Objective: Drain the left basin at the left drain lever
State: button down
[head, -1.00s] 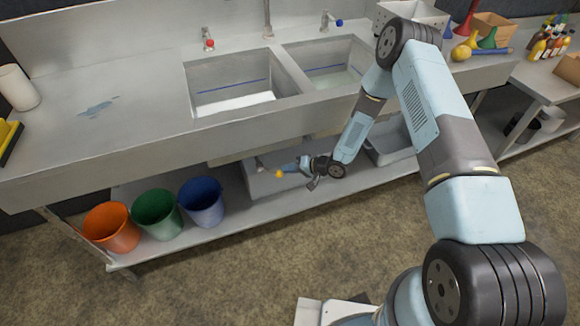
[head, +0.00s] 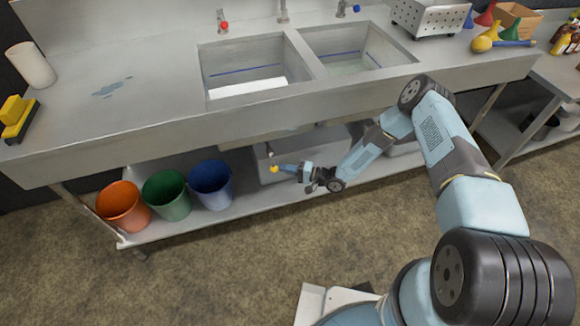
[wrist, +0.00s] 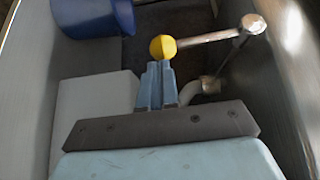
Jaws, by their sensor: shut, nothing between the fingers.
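The left basin (head: 230,91) is in the counter, with a blue line on its wall and a pale bottom. The left drain lever (wrist: 208,38) shows in the wrist view as a metal rod with a yellow ball knob (wrist: 163,48) at its left end. The knob also shows in the head view (head: 274,169), under the counter below the left basin. My gripper (wrist: 160,66) is shut and empty. Its fingertips are right at the knob in the wrist view; whether they touch it I cannot tell.
A pale box-like bin (head: 330,150) stands on the lower shelf behind my gripper. Orange (head: 122,206), green (head: 166,194) and blue (head: 211,184) buckets stand left of it. The counter's front edge (head: 150,160) overhangs this space. A bent pipe (wrist: 190,92) is close by my fingers.

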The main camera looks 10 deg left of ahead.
jog(key=shift+s+a+f, duration=0.25)
jog(key=shift+s+a, duration=0.05)
jog(key=shift+a, duration=0.2)
dwell(0.4)
jog(key=w+d+f, duration=0.2)
jog(key=d, duration=1.1)
jog(key=shift+f, duration=0.3)
jog(key=shift+w, duration=0.1)
